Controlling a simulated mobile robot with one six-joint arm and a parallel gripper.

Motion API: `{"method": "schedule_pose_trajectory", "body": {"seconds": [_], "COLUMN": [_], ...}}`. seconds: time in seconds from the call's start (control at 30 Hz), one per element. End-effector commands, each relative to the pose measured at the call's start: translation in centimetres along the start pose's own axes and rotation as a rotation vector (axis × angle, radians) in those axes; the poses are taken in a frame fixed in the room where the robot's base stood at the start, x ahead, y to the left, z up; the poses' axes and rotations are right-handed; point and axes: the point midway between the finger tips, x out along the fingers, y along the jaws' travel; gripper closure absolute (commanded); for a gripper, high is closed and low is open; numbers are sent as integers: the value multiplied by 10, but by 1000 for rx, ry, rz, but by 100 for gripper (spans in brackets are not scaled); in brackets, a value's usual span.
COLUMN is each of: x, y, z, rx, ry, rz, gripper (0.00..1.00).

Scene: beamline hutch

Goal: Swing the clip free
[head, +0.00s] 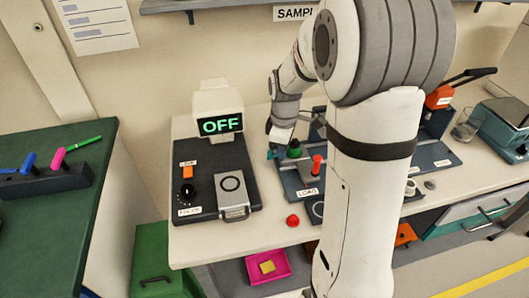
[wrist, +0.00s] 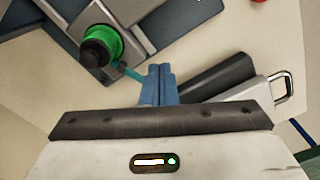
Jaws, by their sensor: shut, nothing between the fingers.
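The clip appears to be the thin teal bar (wrist: 130,73) in the wrist view. It runs from beside a green knob with a dark top (wrist: 105,42) toward my fingertips. My gripper (wrist: 160,70) is shut with its blue fingers together and nothing between them. The fingertips are at or very near the bar's outer end; I cannot tell whether they touch. In the head view my gripper (head: 272,154) is low at the left edge of the LOAD plate, just left of the green knob (head: 294,149). The clip cannot be made out clearly there.
A red-topped post (head: 317,164) stands right of the green knob. A red button (head: 293,220) lies at the bench front. My arm hides the middle of the bench.

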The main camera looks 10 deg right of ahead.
Motion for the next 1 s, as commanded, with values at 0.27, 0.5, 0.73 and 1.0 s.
{"method": "schedule_pose_trajectory", "body": {"seconds": [0.27,0.5,0.73,1.0], "x": [0,0,0,-4], "y": [0,4,4,4], "z": [1,11,13,13], "rx": [0,1,0,0], "ry": [0,0,0,0], "rz": [0,0,0,0], "gripper": [100,100,100,100]}}
